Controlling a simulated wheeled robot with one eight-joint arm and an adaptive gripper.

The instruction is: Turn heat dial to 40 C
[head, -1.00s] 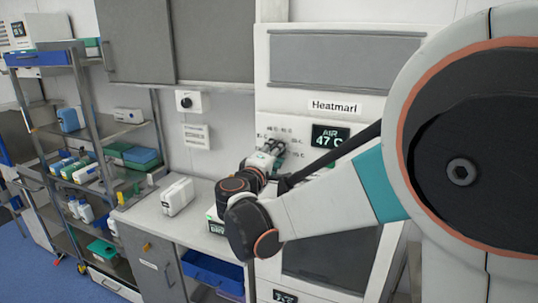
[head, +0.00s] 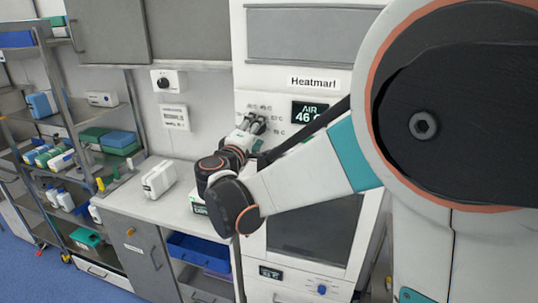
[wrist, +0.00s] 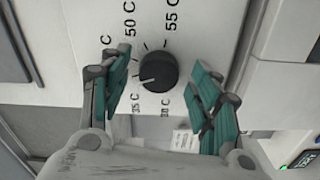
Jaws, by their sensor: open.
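The heat dial (wrist: 157,70) is a round black knob on a pale panel in the wrist view. Printed marks ring it; "50 C" and "55 C" are readable, others are partly cut off or too small. A white pointer line shows on the dial's lower left side. My gripper (wrist: 162,88) is open, with one teal-padded finger on each side of the dial and gaps between pads and knob. In the head view my gripper (head: 253,124) is at the Heatmart cabinet panel (head: 270,100) and hides the dial. The cabinet display (head: 309,112) reads AIR 46 C.
A second black knob on a white box (head: 164,82) is on the wall to the left. A white container (head: 159,179) stands on the counter (head: 140,205). A shelf rack with several boxes is farther left. A blue knob (head: 321,289) is low on the cabinet.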

